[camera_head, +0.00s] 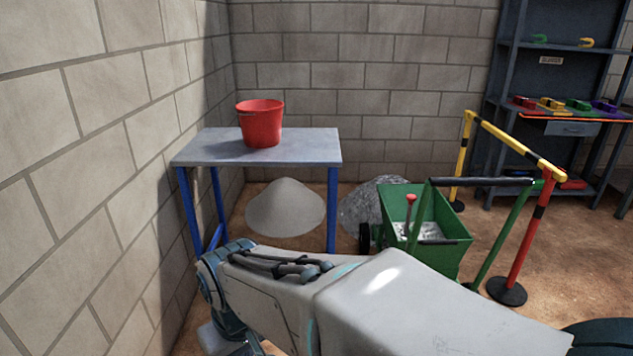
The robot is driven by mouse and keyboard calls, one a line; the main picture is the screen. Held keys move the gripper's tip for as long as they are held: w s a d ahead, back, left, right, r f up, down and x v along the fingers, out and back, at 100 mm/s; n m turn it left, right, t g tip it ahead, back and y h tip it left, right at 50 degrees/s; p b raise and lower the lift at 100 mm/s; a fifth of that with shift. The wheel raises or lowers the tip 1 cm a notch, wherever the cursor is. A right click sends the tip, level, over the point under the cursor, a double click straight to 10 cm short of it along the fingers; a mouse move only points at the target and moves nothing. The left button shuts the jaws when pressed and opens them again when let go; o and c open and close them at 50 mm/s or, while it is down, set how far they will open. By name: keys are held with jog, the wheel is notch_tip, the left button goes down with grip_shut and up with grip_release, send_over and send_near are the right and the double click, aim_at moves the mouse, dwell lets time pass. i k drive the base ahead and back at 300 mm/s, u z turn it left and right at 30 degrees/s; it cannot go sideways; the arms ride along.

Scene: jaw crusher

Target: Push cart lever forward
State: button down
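The green cart (447,250) stands on the floor right of centre, with a green frame and a black handle bar (483,182). A lever with a red knob (410,199) stands up at the left part of the cart's tub. Grey material lies in the tub. My arm crosses the lower middle of the view and hides the cart's lower front. The arm bends down at the left; my gripper's fingers cannot be made out at the bottom edge.
A table (190,153) with blue legs holds a red bucket (261,124) beside the left wall. A pale pile (285,208) and a darker gravel pile (362,205) lie behind. A yellow-black barrier (510,143) stands right of the cart. Shelving (507,75) stands at the back right.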

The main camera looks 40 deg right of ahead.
aim_at(410, 199)
jog(key=z, duration=0.7)
jog(key=i, duration=1.1)
jog(key=z, duration=0.8)
